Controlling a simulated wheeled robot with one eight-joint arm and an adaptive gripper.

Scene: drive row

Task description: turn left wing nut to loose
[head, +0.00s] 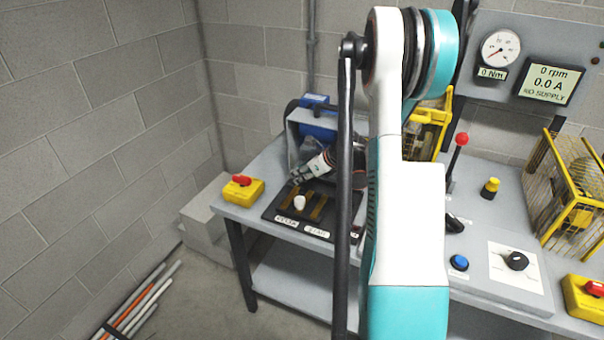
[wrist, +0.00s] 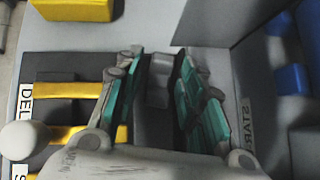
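My gripper (head: 303,176) is low over the left end of the bench, beside the grey housing with the blue motor (head: 318,128). In the wrist view its two teal-padded fingers (wrist: 158,85) stand apart with a gap between them. A small grey piece (wrist: 160,75) shows in that gap near the fingertips; I cannot tell if it is the left wing nut. It looks clear of both pads. No wing nut is clearly recognisable in the head view, where my arm and gripper hide part of this area.
A black panel (head: 270,212) with brass bars, a white knob (head: 300,202) and labels lies in front of the gripper. A yellow box with a red knob (head: 243,182) is at left. A red-topped lever (head: 461,140) and yellow cage (head: 578,190) stand right. The display reads "NO SUPPLY".

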